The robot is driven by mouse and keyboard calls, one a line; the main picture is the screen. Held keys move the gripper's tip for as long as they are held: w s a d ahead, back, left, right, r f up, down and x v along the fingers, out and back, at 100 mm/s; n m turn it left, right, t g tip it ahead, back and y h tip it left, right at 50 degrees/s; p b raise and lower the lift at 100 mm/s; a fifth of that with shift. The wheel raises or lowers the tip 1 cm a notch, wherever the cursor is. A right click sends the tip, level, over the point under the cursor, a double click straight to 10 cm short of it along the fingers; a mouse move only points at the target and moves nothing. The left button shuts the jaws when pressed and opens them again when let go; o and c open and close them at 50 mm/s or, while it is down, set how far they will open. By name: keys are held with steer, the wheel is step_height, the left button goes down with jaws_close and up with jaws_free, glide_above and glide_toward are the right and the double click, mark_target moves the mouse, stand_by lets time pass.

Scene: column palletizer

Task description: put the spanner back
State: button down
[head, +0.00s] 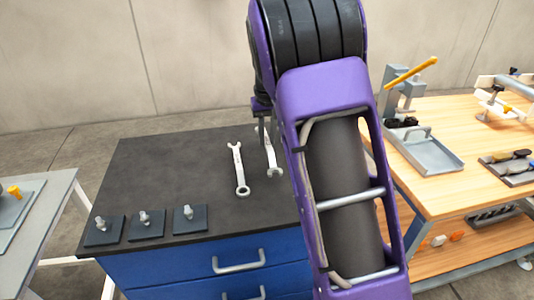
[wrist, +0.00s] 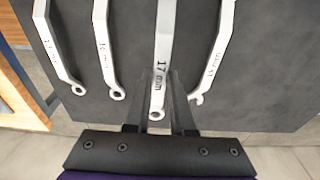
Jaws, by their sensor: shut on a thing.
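A steel spanner marked 17 mm (wrist: 161,50) is between the fingers of my gripper (wrist: 158,100), which is shut on it near its ring end. In the head view this spanner (head: 271,158) points its open end towards the front, and my gripper (head: 263,118) is at its far end over the dark cabinet top (head: 170,180). I cannot tell how far it is above the top. Another spanner (head: 239,172) lies to its left, open end to the back; it also shows in the wrist view (wrist: 215,50). Two more spanners (wrist: 58,45) (wrist: 105,45) lie on the other side, hidden by my arm in the head view.
Three dark square plates with bolts (head: 146,224) stand along the cabinet's front left. A wooden bench (head: 440,180) with a grey tray (head: 425,152) is at the right. A grey table (head: 35,215) is at the left. The cabinet top's back left is clear.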

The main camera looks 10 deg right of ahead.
mark_target(268, 144)
steer(key=shift+f+b, duration=0.35)
steer(key=shift+f, duration=2)
steer(key=shift+f, duration=0.15)
steer(key=c, duration=0.8)
jaws_free()
steer(key=shift+o, duration=0.2)
steer(key=r, duration=0.4)
steer(key=s+r+p, duration=0.1)
steer(key=r, duration=0.7)
steer(key=shift+s+r+p, duration=0.1)
steer(key=shift+s+p, duration=0.15)
steer(key=shift+p, duration=0.15)
